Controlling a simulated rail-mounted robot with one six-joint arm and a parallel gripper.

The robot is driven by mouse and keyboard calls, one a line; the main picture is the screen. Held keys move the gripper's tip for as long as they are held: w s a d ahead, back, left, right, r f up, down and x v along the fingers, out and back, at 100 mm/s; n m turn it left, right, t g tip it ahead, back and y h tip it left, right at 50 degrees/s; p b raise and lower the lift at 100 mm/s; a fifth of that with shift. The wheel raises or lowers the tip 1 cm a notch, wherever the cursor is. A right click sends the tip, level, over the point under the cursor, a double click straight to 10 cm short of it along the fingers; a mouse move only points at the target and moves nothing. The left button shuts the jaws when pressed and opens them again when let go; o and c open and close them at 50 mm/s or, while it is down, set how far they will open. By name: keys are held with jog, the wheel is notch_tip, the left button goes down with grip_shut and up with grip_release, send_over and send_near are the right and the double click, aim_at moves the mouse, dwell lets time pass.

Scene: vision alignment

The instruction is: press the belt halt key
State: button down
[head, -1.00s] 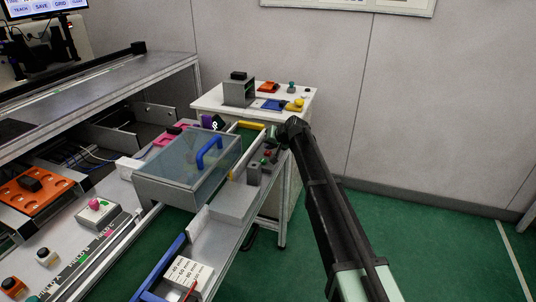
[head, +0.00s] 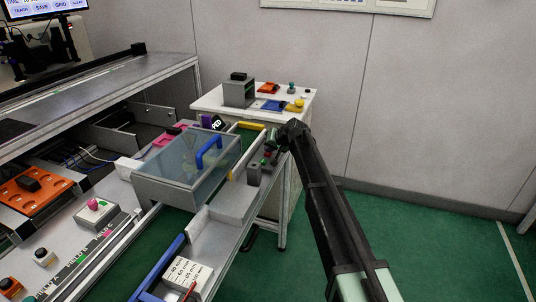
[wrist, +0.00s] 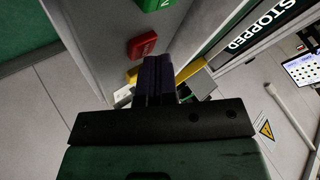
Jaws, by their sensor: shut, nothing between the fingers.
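A red key (wrist: 142,45) is on a grey panel in the wrist view, with a green key (wrist: 155,3) above it. I cannot read a label on the red key. My gripper (wrist: 159,60) is shut and empty, its dark fingertips just to the right of and below the red key. I cannot tell whether they touch it or the panel. In the head view the end of my arm is over the right side of the bench, with small red and green spots (head: 266,154) just beside it. A dark display (wrist: 258,29) reads "STOPPED"; part of it shows in the head view (head: 217,123).
A clear-lidded box (head: 184,172) with a blue handle stands left of the arm. A yellow bar (head: 251,126) is close behind the gripper. A white cabinet (head: 210,100) with several items stands behind. Green floor (head: 430,240) is open at right.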

aim_at(270, 153)
dwell(0.4)
jog(key=shift+r+p, duration=0.75)
jog(key=shift+p, duration=0.05)
notch_tip(270, 153, up, 5)
jog(key=p, duration=0.5)
jog(key=shift+r, duration=0.15)
